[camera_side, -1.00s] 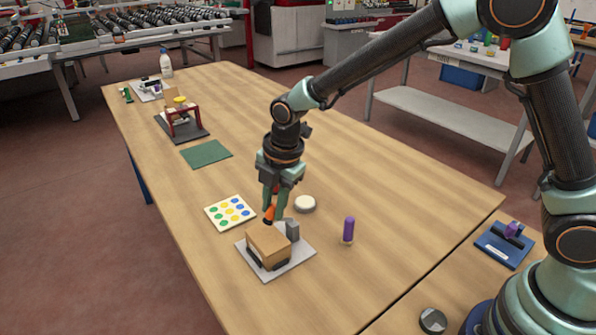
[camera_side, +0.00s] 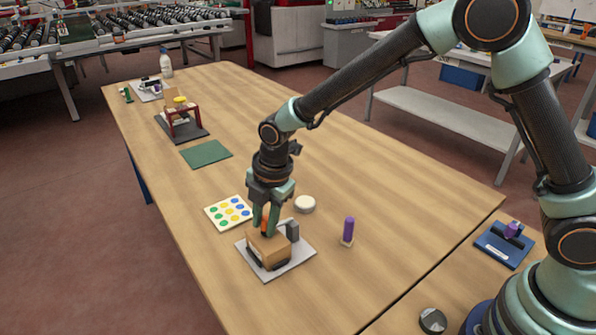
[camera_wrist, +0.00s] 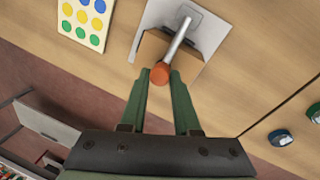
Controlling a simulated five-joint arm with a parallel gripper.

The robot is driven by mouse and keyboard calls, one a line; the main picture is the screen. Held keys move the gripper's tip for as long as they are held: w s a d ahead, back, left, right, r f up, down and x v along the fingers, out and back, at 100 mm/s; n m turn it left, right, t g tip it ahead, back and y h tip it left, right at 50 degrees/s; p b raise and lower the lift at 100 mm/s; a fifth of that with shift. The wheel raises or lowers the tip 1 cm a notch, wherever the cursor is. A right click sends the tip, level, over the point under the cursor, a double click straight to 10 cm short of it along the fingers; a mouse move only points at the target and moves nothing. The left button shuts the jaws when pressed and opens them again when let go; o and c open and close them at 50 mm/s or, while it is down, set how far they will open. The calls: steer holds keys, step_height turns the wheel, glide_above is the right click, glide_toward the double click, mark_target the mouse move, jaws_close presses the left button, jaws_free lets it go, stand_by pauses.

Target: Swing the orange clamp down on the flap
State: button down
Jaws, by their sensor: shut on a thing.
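The orange clamp knob (camera_side: 264,227) is at the end of a metal arm that shows in the wrist view (camera_wrist: 178,42). The arm runs from a grey clamp post (camera_side: 292,230) on a light plate (camera_side: 298,257). A brown cardboard box (camera_side: 268,249) stands on the plate; its flap is partly hidden by my fingers. My gripper (camera_side: 265,226) points down over the box and is shut on the orange knob, which shows between the fingertips in the wrist view (camera_wrist: 160,74). The knob is low over the box top; I cannot tell whether it touches the flap.
A card with coloured dots (camera_side: 228,213) lies left of the plate. A white round piece (camera_side: 305,204) and a purple peg (camera_side: 348,230) stand to the right. A green mat (camera_side: 206,154) and a red frame (camera_side: 184,122) are farther back.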

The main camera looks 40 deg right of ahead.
steer(key=shift+w+a+f, duration=0.2)
steer(key=shift+a, duration=0.15)
stand_by(0.3)
steer(key=c, duration=0.8)
jaws_free()
steer(key=shift+o, duration=0.4)
steer(key=shift+d, duration=0.1)
step_height(320, 180, up, 12)
steer(key=s, duration=0.2)
steer(key=shift+s+d, duration=0.15)
steer(key=shift+d, duration=0.3)
steer(key=shift+d, duration=0.1)
